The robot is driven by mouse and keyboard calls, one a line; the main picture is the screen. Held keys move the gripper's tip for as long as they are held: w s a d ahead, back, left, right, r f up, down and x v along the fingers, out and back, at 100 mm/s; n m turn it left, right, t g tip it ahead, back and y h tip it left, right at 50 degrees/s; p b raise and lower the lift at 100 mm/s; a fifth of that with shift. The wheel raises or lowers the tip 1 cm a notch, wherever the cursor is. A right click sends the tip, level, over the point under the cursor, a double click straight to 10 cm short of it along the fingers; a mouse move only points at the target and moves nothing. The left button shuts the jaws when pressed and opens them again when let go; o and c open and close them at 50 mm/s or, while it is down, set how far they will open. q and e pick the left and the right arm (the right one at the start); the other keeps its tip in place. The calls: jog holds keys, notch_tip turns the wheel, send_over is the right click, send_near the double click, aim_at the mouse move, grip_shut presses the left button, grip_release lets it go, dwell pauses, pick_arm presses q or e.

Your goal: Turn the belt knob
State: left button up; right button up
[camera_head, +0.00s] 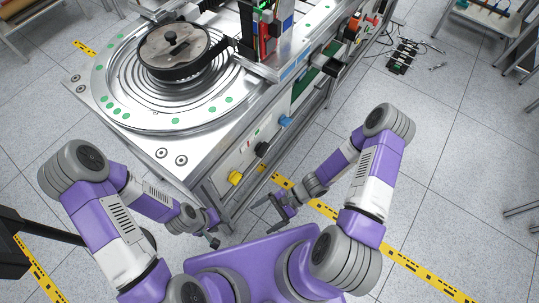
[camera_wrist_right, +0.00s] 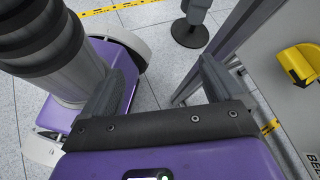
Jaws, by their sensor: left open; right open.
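The yellow knob (camera_head: 235,178) sits low on the front panel of the machine, at its near corner. In the right wrist view the yellow knob (camera_wrist_right: 300,62) is at the right edge, with a partly cut-off label beginning "BEL" below it. My right gripper (camera_head: 280,210) is open and empty, to the right of and lower in the picture than the knob, apart from it. Its two spread fingers (camera_wrist_right: 160,85) show in the wrist view with nothing between them. My left gripper (camera_head: 212,232) is open, below the knob in the head view, and small and partly hard to make out.
A black knob (camera_head: 262,149) and a blue knob (camera_head: 285,121) are further along the same panel (camera_head: 240,160). A round metal turntable (camera_head: 120,85) with a dark lidded part (camera_head: 175,50) is on top of the machine. Yellow floor tape (camera_head: 420,272) crosses the clear tiled floor.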

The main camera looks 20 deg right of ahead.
jog(key=w+d+m+t+y+b, duration=0.1)
jog(key=w+d+m+t+y, duration=0.2)
jog(key=w+m+t, duration=0.5)
jog(key=m+t+h+b, duration=0.1)
jog(key=m+t+h, duration=0.35)
jog(key=t, duration=0.35)
send_near(266, 152)
jog(key=x, duration=0.2)
jog(key=shift+y, duration=0.35)
jog(key=b+x, duration=0.2)
jog(key=x, duration=0.5)
jog(key=shift+r, duration=0.15)
jog(key=shift+c, duration=0.4)
jog(key=c, duration=1)
